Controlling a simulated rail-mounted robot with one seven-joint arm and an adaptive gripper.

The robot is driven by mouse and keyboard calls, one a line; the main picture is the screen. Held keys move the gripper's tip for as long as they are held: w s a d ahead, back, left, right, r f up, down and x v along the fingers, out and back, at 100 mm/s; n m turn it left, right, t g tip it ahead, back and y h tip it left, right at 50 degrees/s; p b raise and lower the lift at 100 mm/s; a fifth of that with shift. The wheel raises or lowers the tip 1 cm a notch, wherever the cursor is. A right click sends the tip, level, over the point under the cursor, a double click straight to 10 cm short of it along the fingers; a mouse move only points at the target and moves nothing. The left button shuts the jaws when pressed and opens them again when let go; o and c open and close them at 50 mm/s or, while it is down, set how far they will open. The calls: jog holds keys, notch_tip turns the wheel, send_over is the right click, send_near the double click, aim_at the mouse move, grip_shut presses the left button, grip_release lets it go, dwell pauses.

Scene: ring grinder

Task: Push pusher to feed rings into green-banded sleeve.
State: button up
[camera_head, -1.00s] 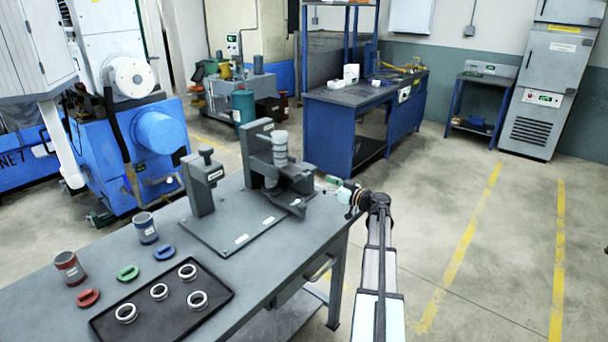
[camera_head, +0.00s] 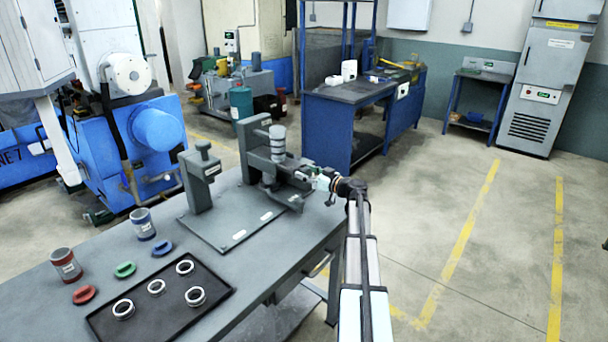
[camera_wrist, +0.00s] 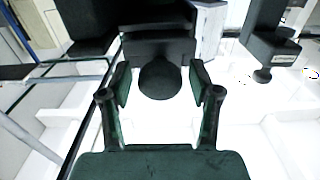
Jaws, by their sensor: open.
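My gripper (camera_head: 312,177) is at the right side of the dark grey fixture (camera_head: 257,150) on the bench. In the wrist view my gripper (camera_wrist: 160,82) is open, with one finger on each side of a dark round knob (camera_wrist: 158,80). The knob looks like the end of the pusher; I cannot tell whether the fingers touch it. A light grey cylinder (camera_head: 278,140) stands upright on the fixture. No green band can be made out on it from here. Where the sleeve sits in the fixture is hidden or too small to tell.
A black tray (camera_head: 150,325) holds several metal rings at the front of the bench. Red-banded (camera_head: 66,265) and blue-banded (camera_head: 142,224) sleeves stand left, near red, green and blue oval pieces. A grey post (camera_head: 201,178) stands on the fixture's plate. Floor right of the bench is clear.

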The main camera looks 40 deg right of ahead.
jog(key=c, duration=1.1)
jog(key=shift+o, duration=0.2)
